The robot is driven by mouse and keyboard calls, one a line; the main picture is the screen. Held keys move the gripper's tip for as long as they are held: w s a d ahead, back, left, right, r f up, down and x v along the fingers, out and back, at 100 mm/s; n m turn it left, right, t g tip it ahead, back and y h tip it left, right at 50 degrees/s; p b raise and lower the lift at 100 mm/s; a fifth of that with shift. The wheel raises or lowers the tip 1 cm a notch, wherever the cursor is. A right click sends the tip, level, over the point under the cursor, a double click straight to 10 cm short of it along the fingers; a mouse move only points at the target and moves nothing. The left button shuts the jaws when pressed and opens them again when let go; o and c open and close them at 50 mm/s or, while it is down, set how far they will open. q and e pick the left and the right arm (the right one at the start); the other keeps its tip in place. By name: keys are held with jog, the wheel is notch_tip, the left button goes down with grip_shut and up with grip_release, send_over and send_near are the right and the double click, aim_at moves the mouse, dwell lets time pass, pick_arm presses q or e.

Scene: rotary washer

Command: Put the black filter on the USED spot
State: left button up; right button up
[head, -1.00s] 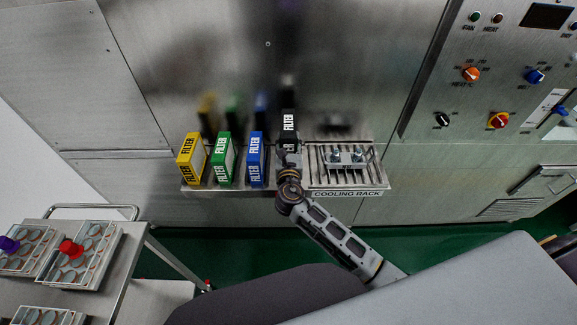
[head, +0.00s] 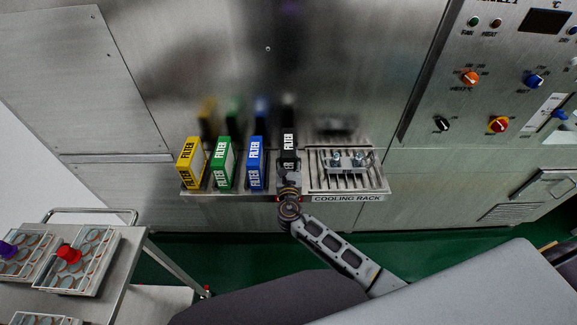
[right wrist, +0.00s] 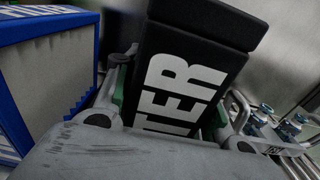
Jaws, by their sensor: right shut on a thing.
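The black filter (head: 289,147) stands upright at the right end of the row of filters on the metal shelf, beside the blue filter. My right gripper (head: 289,176) is shut on its lower front part. In the right wrist view the black filter (right wrist: 185,75) with white lettering sits between the fingers of my right gripper (right wrist: 170,105). I cannot tell whether its base touches the shelf, because the gripper hides it. No USED label can be read in these views. My left gripper is not in view.
Yellow (head: 190,163), green (head: 224,163) and blue (head: 256,163) filters stand to the left; the blue one is close beside my gripper (right wrist: 50,80). The cooling rack (head: 375,180) holds a metal part at right. A cart (head: 125,265) with trays stands lower left.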

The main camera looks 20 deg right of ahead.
jog(key=shift+f, duration=1.6)
jog(key=shift+f, duration=0.15)
jog(key=o, duration=1.1)
jog(key=shift+o, duration=0.2)
jog(key=b+v, duration=0.1)
jog(key=v, duration=1.1)
jog(key=shift+r+b, duration=0.2)
jog(key=shift+b, duration=0.15)
